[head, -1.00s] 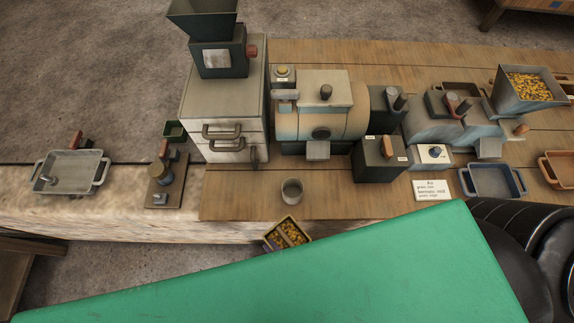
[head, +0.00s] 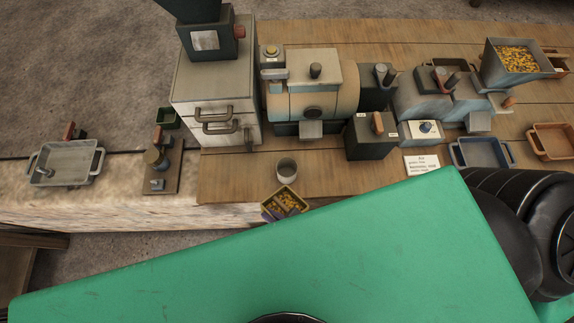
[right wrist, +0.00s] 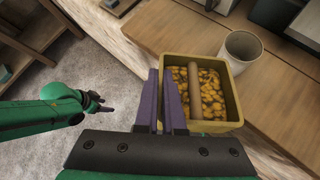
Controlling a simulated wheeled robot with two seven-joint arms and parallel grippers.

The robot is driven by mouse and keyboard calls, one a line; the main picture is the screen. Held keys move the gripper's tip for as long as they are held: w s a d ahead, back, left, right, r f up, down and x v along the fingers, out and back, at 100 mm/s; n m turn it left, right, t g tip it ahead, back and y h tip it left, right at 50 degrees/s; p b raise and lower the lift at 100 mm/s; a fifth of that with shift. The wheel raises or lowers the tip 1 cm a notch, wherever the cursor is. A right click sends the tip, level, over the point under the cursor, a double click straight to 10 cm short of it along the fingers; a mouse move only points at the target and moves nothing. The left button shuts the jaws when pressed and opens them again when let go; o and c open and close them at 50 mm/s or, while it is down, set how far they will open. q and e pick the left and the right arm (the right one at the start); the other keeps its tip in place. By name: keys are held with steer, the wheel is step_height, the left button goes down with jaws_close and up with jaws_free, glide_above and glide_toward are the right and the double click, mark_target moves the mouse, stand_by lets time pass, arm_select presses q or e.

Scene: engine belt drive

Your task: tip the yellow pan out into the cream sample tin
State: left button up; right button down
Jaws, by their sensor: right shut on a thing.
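The yellow pan (head: 294,208) holds orange-yellow pellets and is in my right gripper (head: 272,208), at the bench's front edge. In the right wrist view the purple fingers (right wrist: 172,95) are shut at the left side of the pan (right wrist: 222,127). A tan bar (right wrist: 194,92) crosses the pan above the pellets, which still lie inside. The cream sample tin (head: 287,170) stands upright on the bench just beyond the pan; it also shows in the right wrist view (right wrist: 238,50). Its bottom is hidden. My left gripper (right wrist: 97,104) shows small at the left of the right wrist view.
Behind the tin stand a boiler-like machine (head: 312,90), a dark box (head: 370,138) and a white cabinet (head: 212,110). A blue tray (head: 480,153) and a label card (head: 422,165) lie to the right. The wood around the tin is clear.

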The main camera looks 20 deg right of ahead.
mark_target(274, 200)
steer(key=shift+w+d+r+g+b, duration=0.15)
steer(key=shift+w+b, duration=0.1)
steer(key=shift+w, duration=0.15)
steer(key=shift+w+d+r+g+b, duration=0.1)
steer(key=shift+w+g+b, duration=0.1)
steer(key=shift+w, duration=0.15)
steer(key=shift+w+r+m, duration=0.15)
steer(key=shift+r+m, duration=0.15)
steer(key=shift+r+g+y, duration=0.2)
steer(key=shift+g+y, duration=0.1)
steer(key=shift+g, duration=0.05)
steer(key=shift+w+r, duration=0.15)
steer(key=shift+w+d+r, duration=0.2)
steer(key=shift+w, duration=0.05)
steer(key=shift+w+d+r+g+p, duration=0.15)
steer(key=shift+w+d+g+p, duration=0.05)
steer(key=shift+w+g+p, duration=0.3)
steer(key=shift+w+d+r+m+g, duration=0.2)
steer(key=shift+w+m+g, duration=0.1)
steer(key=shift+w+m, duration=0.15)
arm_select(q)
steer(key=shift+s+f, duration=0.2)
steer(key=shift+f, duration=0.05)
